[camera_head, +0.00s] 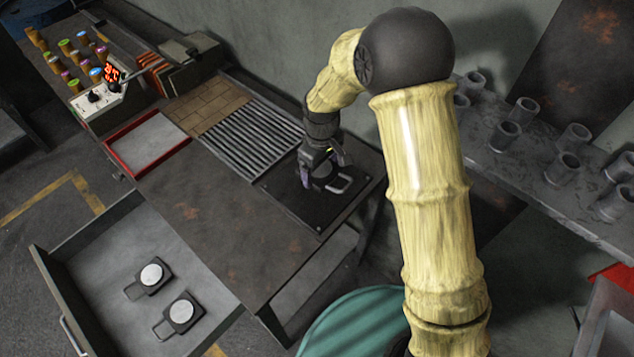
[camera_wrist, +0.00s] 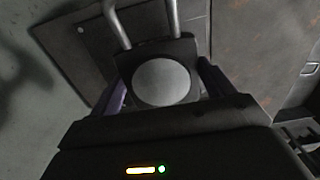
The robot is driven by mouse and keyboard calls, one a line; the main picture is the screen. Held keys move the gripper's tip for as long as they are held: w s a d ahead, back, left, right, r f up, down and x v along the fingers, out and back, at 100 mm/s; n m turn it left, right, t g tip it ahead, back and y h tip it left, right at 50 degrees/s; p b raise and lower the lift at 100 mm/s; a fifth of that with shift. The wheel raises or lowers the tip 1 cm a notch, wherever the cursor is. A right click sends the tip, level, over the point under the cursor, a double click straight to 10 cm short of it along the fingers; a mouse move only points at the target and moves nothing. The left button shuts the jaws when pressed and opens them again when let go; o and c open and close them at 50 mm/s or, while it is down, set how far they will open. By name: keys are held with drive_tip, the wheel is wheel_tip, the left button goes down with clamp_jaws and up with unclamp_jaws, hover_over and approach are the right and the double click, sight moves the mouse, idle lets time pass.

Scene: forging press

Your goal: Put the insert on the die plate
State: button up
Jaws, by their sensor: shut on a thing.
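The insert, a dark block with a light round face and a metal loop handle, is between my gripper's fingers in the wrist view (camera_wrist: 162,82). In the head view its handle (camera_head: 341,185) sticks out to the right of my gripper (camera_head: 322,178). The die plate (camera_head: 310,213) is a dark square plate with small corner bolts on the bench's right end. It also shows behind the insert in the wrist view (camera_wrist: 85,58). My gripper is shut on the insert over the plate. I cannot tell whether the insert touches the plate.
Two similar inserts (camera_head: 152,274) (camera_head: 181,311) lie in the open drawer (camera_head: 95,240). The bench holds a slatted grate (camera_head: 255,135), a red-rimmed tray (camera_head: 147,140) and a control box (camera_head: 97,101). A shelf with several grey cylinders (camera_head: 505,134) stands at right. The bench's front middle is clear.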

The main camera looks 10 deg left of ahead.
drive_tip(key=shift+w, duration=0.1)
drive_tip(key=p, duration=0.2)
hover_over(320, 196)
drive_tip(key=shift+w+f, duration=0.15)
drive_tip(key=shift+f, duration=2.7)
drive_tip(key=shift+f+p, duration=0.35)
drive_tip(key=shift+f, duration=1.7)
drive_tip(key=shift+f, duration=0.1)
drive_tip(key=o, duration=2)
drive_tip(key=shift+f, duration=0.1)
drive_tip(key=shift+c, duration=0.2)
wheel_tip(320, 196, up, 12)
drive_tip(key=b, duration=0.3)
